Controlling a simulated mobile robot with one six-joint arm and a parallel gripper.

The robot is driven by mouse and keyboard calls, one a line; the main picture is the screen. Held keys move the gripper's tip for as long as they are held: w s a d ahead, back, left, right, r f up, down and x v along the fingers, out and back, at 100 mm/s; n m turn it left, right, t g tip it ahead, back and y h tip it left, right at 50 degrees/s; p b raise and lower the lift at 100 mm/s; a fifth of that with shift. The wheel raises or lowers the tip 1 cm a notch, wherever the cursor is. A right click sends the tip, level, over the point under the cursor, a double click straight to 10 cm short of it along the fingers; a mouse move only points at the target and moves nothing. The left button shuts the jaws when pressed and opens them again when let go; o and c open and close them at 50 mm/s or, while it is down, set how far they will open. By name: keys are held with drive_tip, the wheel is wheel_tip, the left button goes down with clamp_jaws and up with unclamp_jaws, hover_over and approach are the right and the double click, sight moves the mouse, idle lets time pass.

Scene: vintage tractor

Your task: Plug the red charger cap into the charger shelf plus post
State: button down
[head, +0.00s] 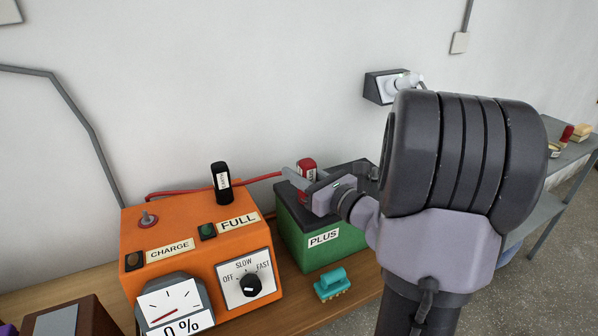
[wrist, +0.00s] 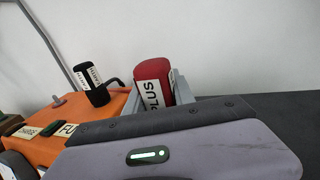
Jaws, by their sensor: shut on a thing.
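My gripper (head: 306,184) is shut on the red charger cap (head: 306,167), above the green battery with the PLUS label. In the wrist view the red cap (wrist: 152,72) stands tilted between the fingers, its PLUS label facing left. I cannot tell whether its lower end touches the battery. The orange charger (head: 190,248) stands to the left. On its top left is a bare post with a reddish base (head: 148,219); the post also shows in the wrist view (wrist: 57,101). No plus mark is readable at that post.
A black cap (head: 221,183) stands upright on the charger, right of the bare post. A red cable (head: 190,191) runs behind it toward the red cap. The green battery (head: 310,247) and a teal part (head: 331,283) are on the wooden bench.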

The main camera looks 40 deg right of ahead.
drive_tip(key=shift+f+b, duration=0.35)
drive_tip(key=shift+f, duration=0.1)
drive_tip(key=c, duration=1)
unclamp_jaws()
drive_tip(key=shift+o, duration=0.2)
drive_tip(key=shift+s, duration=0.1)
drive_tip(key=s+p, duration=0.3)
drive_tip(key=s, duration=1.4)
drive_tip(key=shift+d, duration=0.2)
drive_tip(key=shift+s, duration=0.1)
